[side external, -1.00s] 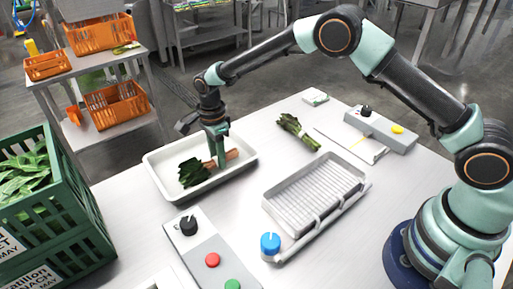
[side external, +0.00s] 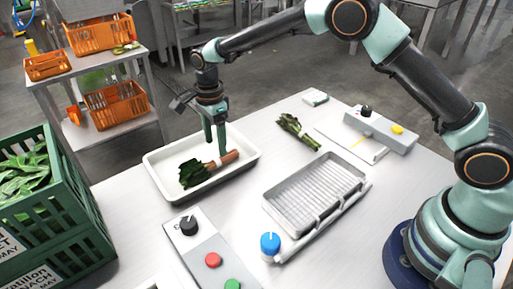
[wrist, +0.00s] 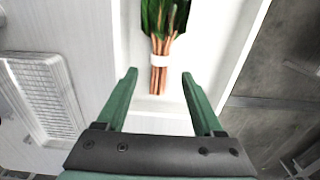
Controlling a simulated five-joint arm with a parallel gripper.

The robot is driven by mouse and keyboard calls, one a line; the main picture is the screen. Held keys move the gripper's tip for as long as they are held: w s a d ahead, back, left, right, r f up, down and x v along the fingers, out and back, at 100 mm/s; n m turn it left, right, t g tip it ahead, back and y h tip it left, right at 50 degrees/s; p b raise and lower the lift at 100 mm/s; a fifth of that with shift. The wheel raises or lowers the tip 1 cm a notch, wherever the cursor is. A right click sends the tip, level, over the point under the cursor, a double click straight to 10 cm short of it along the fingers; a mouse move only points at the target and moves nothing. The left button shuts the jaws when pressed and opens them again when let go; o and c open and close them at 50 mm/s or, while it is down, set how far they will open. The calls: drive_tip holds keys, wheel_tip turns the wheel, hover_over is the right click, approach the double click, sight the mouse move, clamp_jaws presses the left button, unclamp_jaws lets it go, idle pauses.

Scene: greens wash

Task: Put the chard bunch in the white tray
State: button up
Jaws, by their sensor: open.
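The chard bunch (side external: 194,173) lies in the white tray (side external: 166,190), its dark leaves to the left and its reddish stems to the right. In the wrist view the chard bunch (wrist: 160,73) shows orange-brown stems with a white band around them, lying on the tray floor (wrist: 205,40). My gripper (side external: 220,150) is over the tray at the stem end. In the wrist view my gripper (wrist: 159,74) has its green fingers spread apart, with nothing held between them.
Another green bunch (side external: 298,131) lies on the table to the right of the tray. A grey ribbed tray (side external: 315,192) stands in the middle. A control box with knobs (side external: 208,245) is in front, and a green crate of leaves (side external: 75,215) stands at left.

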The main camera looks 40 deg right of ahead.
sight(217, 157)
drive_tip(key=s+d+r+n+t, duration=0.1)
drive_tip(key=s+d+r+n, duration=0.35)
drive_tip(key=r, duration=0.55)
drive_tip(key=s+d+r+n+t, duration=0.2)
drive_tip(key=s+d+r+n, duration=0.25)
drive_tip(key=r, duration=0.45)
drive_tip(key=s+d+n+t, duration=0.1)
drive_tip(key=s+d+n, duration=0.3)
drive_tip(key=s, duration=0.2)
drive_tip(key=s+d+n+t, duration=0.1)
drive_tip(key=s+d+n, duration=0.3)
drive_tip(key=s, duration=0.3)
drive_tip(key=shift+s+f+n+t, duration=0.2)
drive_tip(key=shift+f+n+t, duration=0.15)
drive_tip(key=shift+n, duration=0.15)
